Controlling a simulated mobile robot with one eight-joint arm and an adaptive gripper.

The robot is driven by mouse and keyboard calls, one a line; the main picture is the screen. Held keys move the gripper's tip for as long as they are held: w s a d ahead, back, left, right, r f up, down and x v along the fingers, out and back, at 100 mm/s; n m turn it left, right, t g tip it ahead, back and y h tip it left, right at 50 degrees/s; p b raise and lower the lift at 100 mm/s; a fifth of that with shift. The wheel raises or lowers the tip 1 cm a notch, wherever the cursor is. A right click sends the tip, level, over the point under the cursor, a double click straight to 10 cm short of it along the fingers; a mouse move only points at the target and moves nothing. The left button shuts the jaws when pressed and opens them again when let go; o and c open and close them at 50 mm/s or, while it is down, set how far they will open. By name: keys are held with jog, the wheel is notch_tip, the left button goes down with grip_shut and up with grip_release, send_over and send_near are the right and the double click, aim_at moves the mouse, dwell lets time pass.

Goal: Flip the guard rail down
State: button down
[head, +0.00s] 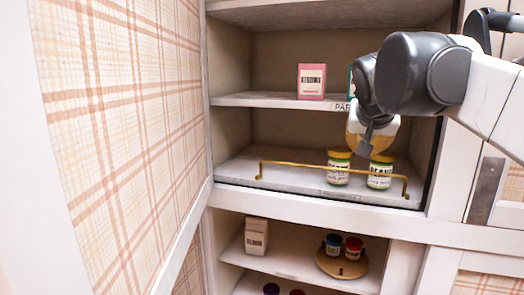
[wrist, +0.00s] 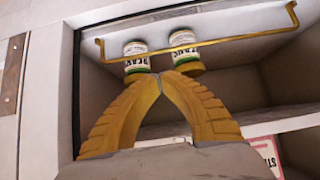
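The guard rail (head: 300,167) is a thin brass bar with bent ends, standing up along the front edge of the middle shelf (head: 230,172). It also shows across the top of the wrist view (wrist: 240,38). Two white jars with green bands and bean labels, the left jar (head: 338,170) and the right jar (head: 380,172), stand on that shelf behind the rail. My gripper (wrist: 160,77) has yellow fingers whose tips meet, with nothing visible between them. In the head view it is near the jars' tops, above the rail, and partly hidden by my wrist.
A pink box (head: 311,81) stands on the shelf above, with a teal item partly hidden by my arm. A lower shelf holds a beige box (head: 256,236) and a round wooden tray (head: 330,264) with small jars. An open plaid-lined door (head: 120,110) stands at the left.

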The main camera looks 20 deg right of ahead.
jog(key=shift+s, duration=0.1)
jog(key=shift+f, duration=0.1)
jog(key=x, duration=1)
